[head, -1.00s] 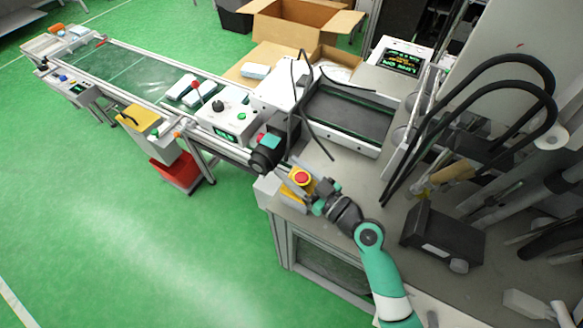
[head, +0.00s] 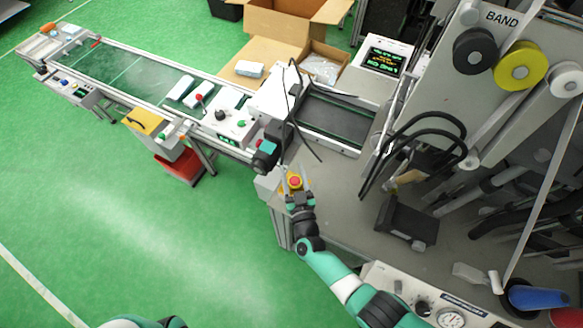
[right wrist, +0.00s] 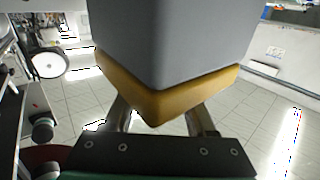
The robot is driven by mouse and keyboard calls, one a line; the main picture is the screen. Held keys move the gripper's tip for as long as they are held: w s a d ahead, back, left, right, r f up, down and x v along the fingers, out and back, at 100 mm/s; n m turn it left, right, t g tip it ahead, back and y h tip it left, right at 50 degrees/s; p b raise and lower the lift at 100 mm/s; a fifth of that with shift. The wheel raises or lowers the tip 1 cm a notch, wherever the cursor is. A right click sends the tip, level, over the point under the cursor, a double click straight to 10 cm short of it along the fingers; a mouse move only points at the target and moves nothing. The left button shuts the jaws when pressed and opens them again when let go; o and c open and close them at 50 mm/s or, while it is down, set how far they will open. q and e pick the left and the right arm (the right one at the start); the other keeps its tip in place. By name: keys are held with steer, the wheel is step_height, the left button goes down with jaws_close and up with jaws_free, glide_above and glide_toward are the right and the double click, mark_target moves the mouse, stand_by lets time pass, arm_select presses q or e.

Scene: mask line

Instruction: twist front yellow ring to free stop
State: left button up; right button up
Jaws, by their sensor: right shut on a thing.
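The front emergency stop, a red button on a yellow ring (head: 295,181), sits on the near-left corner of the grey workbench, in the middle of the head view. My right gripper (head: 296,178) reaches it from below, with one finger on each side of the red button, and is shut on it. In the right wrist view, the stop's grey housing (right wrist: 175,40) with its yellow plate (right wrist: 165,95) fills the upper middle. The right fingers (right wrist: 162,118) pass behind the yellow plate, so their contact is hidden there. My left gripper is out of view.
A dark camera-like unit (head: 266,155) and hanging black cables stand close behind the stop. A white control box (head: 230,128) is on the conveyor to the left. A black box (head: 407,222) lies on the bench at right. Green floor is clear at left.

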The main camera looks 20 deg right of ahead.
mark_target(296, 188)
steer(key=shift+f+h, duration=0.1)
steer(key=shift+h, duration=0.2)
jaws_close()
steer(key=o, duration=1.4)
jaws_free()
steer(key=shift+s, duration=0.2)
steer(key=p+v, duration=0.4)
steer(key=v, duration=0.6)
steer(key=shift+p, duration=0.4)
steer(key=shift+s+a, duration=0.15)
steer(key=shift+s, duration=0.45)
